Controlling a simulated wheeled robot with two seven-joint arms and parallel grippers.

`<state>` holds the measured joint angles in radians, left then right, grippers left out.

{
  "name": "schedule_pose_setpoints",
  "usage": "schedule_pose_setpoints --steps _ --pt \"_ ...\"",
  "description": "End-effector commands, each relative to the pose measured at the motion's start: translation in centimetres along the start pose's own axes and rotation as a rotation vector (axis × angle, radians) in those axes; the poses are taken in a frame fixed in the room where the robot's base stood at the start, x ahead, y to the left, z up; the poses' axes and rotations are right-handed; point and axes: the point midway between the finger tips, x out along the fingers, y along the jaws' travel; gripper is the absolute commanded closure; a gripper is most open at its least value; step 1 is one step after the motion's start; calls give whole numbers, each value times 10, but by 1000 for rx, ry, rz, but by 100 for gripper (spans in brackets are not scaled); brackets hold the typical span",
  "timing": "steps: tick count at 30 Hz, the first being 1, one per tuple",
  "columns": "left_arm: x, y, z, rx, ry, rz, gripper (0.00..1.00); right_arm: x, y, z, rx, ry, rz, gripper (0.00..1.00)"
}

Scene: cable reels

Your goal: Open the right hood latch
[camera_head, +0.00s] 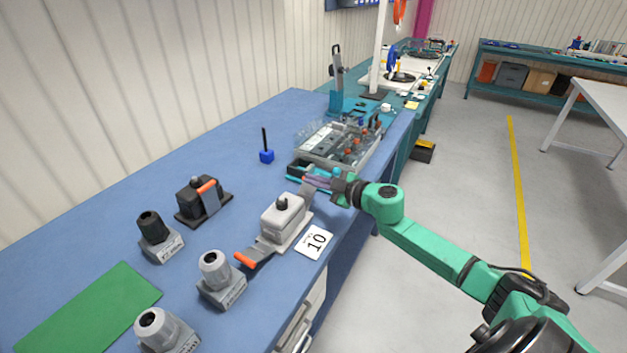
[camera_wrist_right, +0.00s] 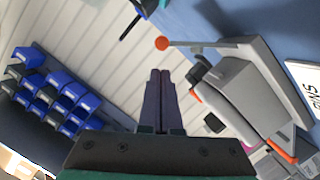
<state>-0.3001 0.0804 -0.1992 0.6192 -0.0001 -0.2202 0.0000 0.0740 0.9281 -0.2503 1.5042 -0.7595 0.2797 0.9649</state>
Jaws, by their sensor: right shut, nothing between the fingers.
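A light grey connector hood (camera_head: 283,212) stands on the blue bench. Its near latch, with an orange tip (camera_head: 245,260), lies low toward the front left. Its other latch, a grey lever (camera_head: 307,190), stands up at the far right end beside my right gripper. In the right wrist view the hood (camera_wrist_right: 250,92) is at the right, with a grey lever (camera_wrist_right: 215,46) ending in an orange tip (camera_wrist_right: 162,43). My right gripper (camera_head: 308,180) is shut and empty; its purple-grey fingers (camera_wrist_right: 159,78) are close to this lever. Contact cannot be told. My left gripper is not in view.
A dark hood with an orange lever (camera_head: 200,198), several grey connectors (camera_head: 220,280) and a green mat (camera_head: 85,310) are to the left. A parts tray (camera_head: 350,142) and a blue block (camera_head: 266,157) are behind.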

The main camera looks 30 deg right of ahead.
Motion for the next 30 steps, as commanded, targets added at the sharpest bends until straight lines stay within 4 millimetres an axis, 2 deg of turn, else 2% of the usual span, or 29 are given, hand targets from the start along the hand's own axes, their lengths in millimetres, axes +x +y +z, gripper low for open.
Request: schedule_pose_setpoints --steps 7,15,22,30 --pt "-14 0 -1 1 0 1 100 2 8 6 94 0 -23 100" --pt "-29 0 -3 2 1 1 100 6 13 24 273 0 -67 100" --pt "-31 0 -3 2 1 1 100 10 15 39 408 0 -101 100" --pt "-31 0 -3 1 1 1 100 12 14 47 490 1 -122 100"
